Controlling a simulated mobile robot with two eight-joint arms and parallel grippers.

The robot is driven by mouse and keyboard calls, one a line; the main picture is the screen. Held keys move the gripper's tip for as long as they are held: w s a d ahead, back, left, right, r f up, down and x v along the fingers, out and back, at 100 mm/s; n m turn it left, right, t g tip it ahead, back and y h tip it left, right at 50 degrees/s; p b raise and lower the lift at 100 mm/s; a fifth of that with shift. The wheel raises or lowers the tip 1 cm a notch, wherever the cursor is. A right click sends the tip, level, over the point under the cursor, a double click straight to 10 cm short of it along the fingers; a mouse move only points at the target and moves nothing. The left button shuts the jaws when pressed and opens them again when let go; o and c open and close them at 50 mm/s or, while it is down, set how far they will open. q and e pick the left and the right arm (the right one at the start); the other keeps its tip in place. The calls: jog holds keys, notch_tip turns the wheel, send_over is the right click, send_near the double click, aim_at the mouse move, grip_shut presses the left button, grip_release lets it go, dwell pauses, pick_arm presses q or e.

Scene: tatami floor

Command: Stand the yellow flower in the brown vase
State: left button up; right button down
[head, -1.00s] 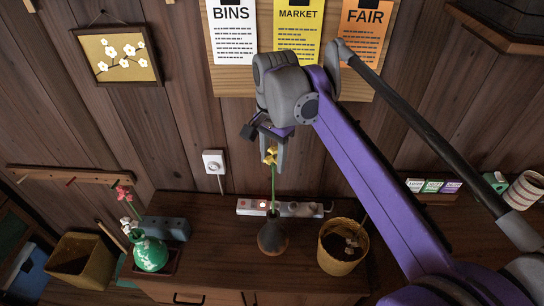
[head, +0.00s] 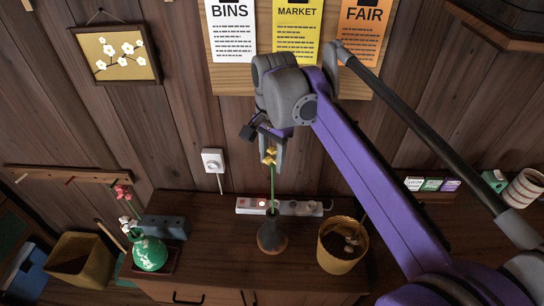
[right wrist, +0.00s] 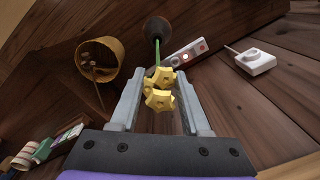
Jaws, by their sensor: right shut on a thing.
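The yellow flower (head: 270,156) hangs upright with its green stem pointing down. It also shows in the right wrist view (right wrist: 160,88), between the fingers. My right gripper (head: 270,147) is shut on the flower near its head, above the vase. The brown vase (head: 272,239) stands upright on the wooden cabinet. The stem's lower end is at the vase's narrow mouth and seems to go into it; how deep is hidden. The vase also shows in the right wrist view (right wrist: 157,28), at the far end of the stem. My left gripper is not in view.
A power strip (head: 290,208) lies just behind the vase. A yellow pot (head: 340,262) stands to its right. A green vase (head: 150,254) with pink and white flowers stands left on a tray. A wall socket (head: 213,161) is behind.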

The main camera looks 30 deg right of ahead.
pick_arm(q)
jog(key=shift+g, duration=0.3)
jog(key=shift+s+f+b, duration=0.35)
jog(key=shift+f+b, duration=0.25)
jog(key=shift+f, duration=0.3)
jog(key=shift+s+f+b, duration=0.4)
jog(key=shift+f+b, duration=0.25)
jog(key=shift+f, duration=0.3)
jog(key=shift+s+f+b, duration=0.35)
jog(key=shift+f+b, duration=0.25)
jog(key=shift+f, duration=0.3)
pick_arm(e)
notch_tip(320, 180, down, 8)
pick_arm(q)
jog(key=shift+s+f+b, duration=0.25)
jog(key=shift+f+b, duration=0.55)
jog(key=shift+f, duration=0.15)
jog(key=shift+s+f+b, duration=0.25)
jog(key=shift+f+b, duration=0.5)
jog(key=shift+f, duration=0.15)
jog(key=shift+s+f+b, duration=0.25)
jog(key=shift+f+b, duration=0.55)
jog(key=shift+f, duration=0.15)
pick_arm(e)
jog(key=shift+f, duration=4.3)
jog(key=shift+c, duration=1)
grip_release()
jog(key=shift+o, duration=1)
jog(key=shift+r, duration=0.15)
